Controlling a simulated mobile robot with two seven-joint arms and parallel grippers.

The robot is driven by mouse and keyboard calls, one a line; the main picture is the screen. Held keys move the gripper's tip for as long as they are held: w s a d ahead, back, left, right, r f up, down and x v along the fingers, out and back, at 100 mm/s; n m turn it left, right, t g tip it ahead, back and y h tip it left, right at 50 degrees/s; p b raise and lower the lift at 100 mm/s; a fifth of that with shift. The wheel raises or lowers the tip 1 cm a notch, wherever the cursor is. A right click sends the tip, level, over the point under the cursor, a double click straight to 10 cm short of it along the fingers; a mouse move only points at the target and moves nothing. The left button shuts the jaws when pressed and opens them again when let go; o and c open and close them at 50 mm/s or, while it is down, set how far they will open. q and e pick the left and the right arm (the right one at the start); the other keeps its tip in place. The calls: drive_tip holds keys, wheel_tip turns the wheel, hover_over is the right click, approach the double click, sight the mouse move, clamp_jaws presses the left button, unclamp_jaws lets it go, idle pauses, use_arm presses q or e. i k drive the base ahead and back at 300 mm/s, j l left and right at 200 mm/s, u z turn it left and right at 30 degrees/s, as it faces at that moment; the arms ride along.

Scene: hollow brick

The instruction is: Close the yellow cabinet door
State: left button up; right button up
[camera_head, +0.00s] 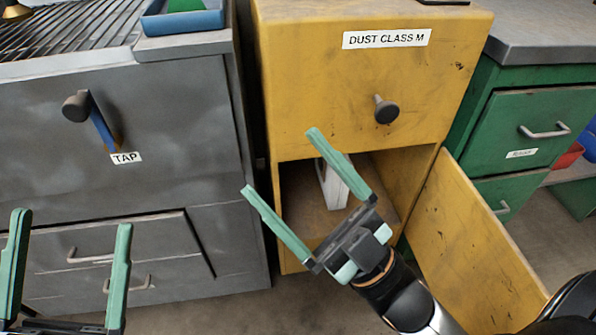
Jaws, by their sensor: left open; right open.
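The yellow cabinet (352,105) stands in the middle with a label "DUST CLASS M" and a dark round knob on its upper front. Its yellow door (475,245) is swung wide open to the right of the lower compartment. A pale object (333,186) stands inside the open compartment, partly hidden by a finger. My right gripper (283,160) is open and empty in front of the compartment, left of the door and apart from it. My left gripper (70,240) is open and empty at the lower left, in front of the grey cabinet.
A grey metal cabinet (170,90) with a "TAP" label, a protruding handle and drawers stands at the left. A blue tray (183,20) sits on top of it. A green drawer cabinet (500,110) with a grey top stands at the right, behind the open door. Bare floor shows at the bottom.

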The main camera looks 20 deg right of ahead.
sight(467, 260)
drive_tip(key=k+l, duration=0.85)
drive_tip(key=k, duration=0.15)
drive_tip(key=k+l, duration=0.1)
drive_tip(key=l, duration=0.35)
drive_tip(key=k+l, duration=0.15)
drive_tip(key=l, duration=0.3)
drive_tip(key=i+l, duration=0.2)
drive_tip(key=l, duration=0.2)
drive_tip(key=i+l, duration=0.2)
drive_tip(key=l, duration=0.2)
drive_tip(key=u, duration=0.05)
